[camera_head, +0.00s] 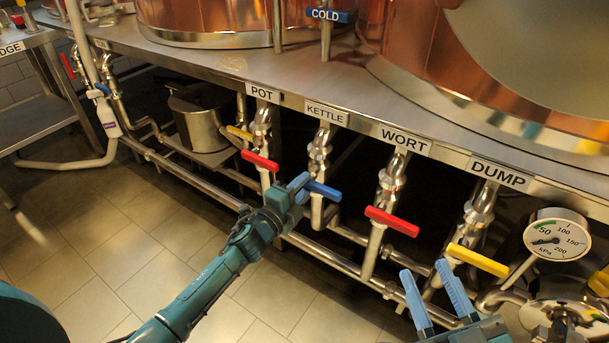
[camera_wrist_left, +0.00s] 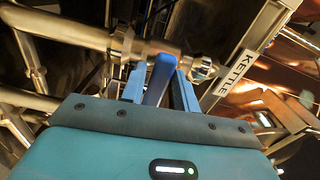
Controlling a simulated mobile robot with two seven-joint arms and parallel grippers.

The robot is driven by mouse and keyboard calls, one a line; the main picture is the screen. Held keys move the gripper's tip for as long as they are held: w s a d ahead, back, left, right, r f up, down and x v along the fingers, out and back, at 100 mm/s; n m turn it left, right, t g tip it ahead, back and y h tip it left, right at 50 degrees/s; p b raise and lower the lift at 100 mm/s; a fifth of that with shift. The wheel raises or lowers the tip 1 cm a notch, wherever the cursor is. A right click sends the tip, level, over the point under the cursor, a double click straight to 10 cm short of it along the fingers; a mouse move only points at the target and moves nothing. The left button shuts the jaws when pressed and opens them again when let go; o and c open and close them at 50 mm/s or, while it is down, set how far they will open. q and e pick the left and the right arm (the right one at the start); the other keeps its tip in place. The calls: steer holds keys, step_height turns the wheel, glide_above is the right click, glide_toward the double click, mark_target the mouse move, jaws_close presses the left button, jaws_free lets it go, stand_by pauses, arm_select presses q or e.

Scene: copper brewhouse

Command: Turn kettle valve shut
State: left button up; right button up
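The kettle valve is the pipe valve under the KETTLE label (camera_head: 326,113), with a blue lever handle (camera_head: 324,190). The handle lies across its upright pipe. My left gripper (camera_head: 301,188) is at the handle's left end. In the left wrist view the dark blue handle (camera_wrist_left: 159,80) sits between the two lighter blue fingers, which look closed on its sides; the contact faces are hidden. The KETTLE label shows there at the right (camera_wrist_left: 236,71). My right gripper (camera_head: 430,290) is open and empty, low at the right, in front of the yellow handle.
Red POT handle (camera_head: 260,161) is left of the kettle valve, red WORT handle (camera_head: 392,221) right, yellow DUMP handle (camera_head: 477,260) farther right. A pressure gauge (camera_head: 556,240) stands at the right. A horizontal pipe (camera_head: 325,257) runs low in front. Tiled floor (camera_head: 110,257) at left is clear.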

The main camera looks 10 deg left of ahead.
arm_select(q)
steer(key=shift+o, duration=0.6)
steer(key=shift+r, duration=0.1)
steer(key=shift+p+v, duration=1)
steer(key=shift+v, duration=1.95)
